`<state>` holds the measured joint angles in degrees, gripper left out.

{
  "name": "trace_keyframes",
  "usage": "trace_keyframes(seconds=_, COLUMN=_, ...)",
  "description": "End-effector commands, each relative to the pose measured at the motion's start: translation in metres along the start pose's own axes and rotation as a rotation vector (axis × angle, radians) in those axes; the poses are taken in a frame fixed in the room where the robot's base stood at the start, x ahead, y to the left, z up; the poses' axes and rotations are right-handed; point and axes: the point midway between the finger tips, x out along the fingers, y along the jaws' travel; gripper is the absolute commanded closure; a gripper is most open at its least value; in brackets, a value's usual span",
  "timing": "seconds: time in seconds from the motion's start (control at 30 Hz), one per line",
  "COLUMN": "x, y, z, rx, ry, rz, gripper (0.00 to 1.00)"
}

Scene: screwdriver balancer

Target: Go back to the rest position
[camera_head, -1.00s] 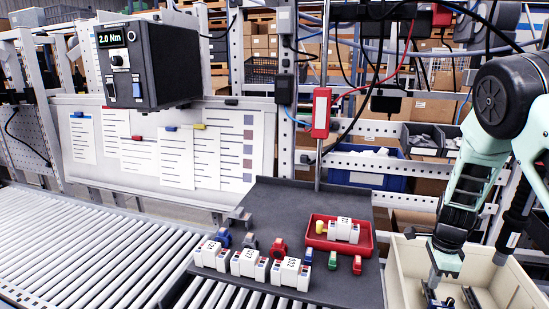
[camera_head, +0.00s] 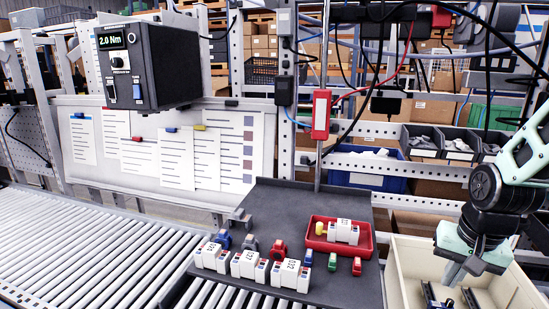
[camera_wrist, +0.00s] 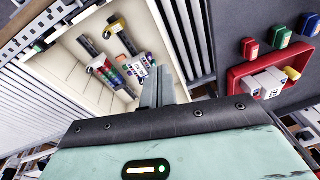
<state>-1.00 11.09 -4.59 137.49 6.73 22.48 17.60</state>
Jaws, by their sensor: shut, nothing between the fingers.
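My gripper (camera_head: 455,272) is at the right in the head view, above the cream bin (camera_head: 398,280). In the wrist view its fingers (camera_wrist: 158,90) are together with nothing between them. The bin also shows in the wrist view (camera_wrist: 75,75), with dark rail pieces (camera_wrist: 122,35) and small coloured and white parts (camera_wrist: 138,68) in it. My fingers overlap part of the bin's edge in that view.
A dark work mat (camera_head: 265,205) holds a red tray (camera_head: 312,243) with a white module, several white modules (camera_head: 250,265) and small coloured parts. A red screwdriver (camera_head: 321,113) hangs above it. A roller conveyor (camera_head: 90,250) lies at left. A torque box (camera_head: 150,65) is up left.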

Motion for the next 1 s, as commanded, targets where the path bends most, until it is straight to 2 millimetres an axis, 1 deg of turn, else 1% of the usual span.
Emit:
trace_keyframes(seconds=0.03, x=-0.009, y=0.001, z=0.011, rx=-0.096, ry=0.017, rz=-0.005, gripper=1.0)
trace_keyframes(seconds=0.1, x=-0.018, y=0.003, z=0.024, rx=-0.228, ry=0.038, rz=-0.006, gripper=1.0)
trace_keyframes(seconds=0.23, x=-0.032, y=0.007, z=0.046, rx=-0.46, ry=0.076, rz=0.001, gripper=1.0)
trace_keyframes(seconds=0.27, x=-0.032, y=0.005, z=0.053, rx=-0.51, ry=0.078, rz=0.001, gripper=1.0)
trace_keyframes(seconds=0.3, x=-0.022, y=-0.011, z=0.065, rx=-0.554, ry=0.056, rz=-0.011, gripper=1.0)
trace_keyframes(seconds=0.37, x=-0.017, y=-0.028, z=0.084, rx=-0.617, ry=0.031, rz=-0.024, gripper=1.0)
trace_keyframes(seconds=0.47, x=-0.009, y=-0.052, z=0.119, rx=-0.734, ry=-0.014, rz=-0.042, gripper=1.0)
trace_keyframes(seconds=0.5, x=-0.007, y=-0.061, z=0.135, rx=-0.783, ry=-0.032, rz=-0.047, gripper=1.0)
trace_keyframes(seconds=0.57, x=-0.003, y=-0.072, z=0.159, rx=-0.858, ry=-0.06, rz=-0.053, gripper=1.0)
trace_keyframes(seconds=0.6, x=-0.001, y=-0.079, z=0.176, rx=-0.909, ry=-0.078, rz=-0.057, gripper=1.0)
trace_keyframes(seconds=0.7, x=0.002, y=-0.088, z=0.215, rx=-1.027, ry=-0.121, rz=-0.058, gripper=1.0)
trace_keyframes(seconds=0.73, x=0.003, y=-0.089, z=0.225, rx=-1.056, ry=-0.133, rz=-0.058, gripper=1.0)
trace_keyframes(seconds=0.8, x=0.003, y=-0.091, z=0.242, rx=-1.108, ry=-0.151, rz=-0.055, gripper=1.0)
trace_keyframes(seconds=0.87, x=0.002, y=-0.091, z=0.25, rx=-1.133, ry=-0.161, rz=-0.054, gripper=1.0)
trace_keyframes(seconds=0.9, x=0.001, y=-0.091, z=0.253, rx=-1.142, ry=-0.165, rz=-0.053, gripper=1.0)
trace_keyframes(seconds=1.0, x=0.001, y=-0.091, z=0.253, rx=-1.142, ry=-0.165, rz=-0.053, gripper=1.0)
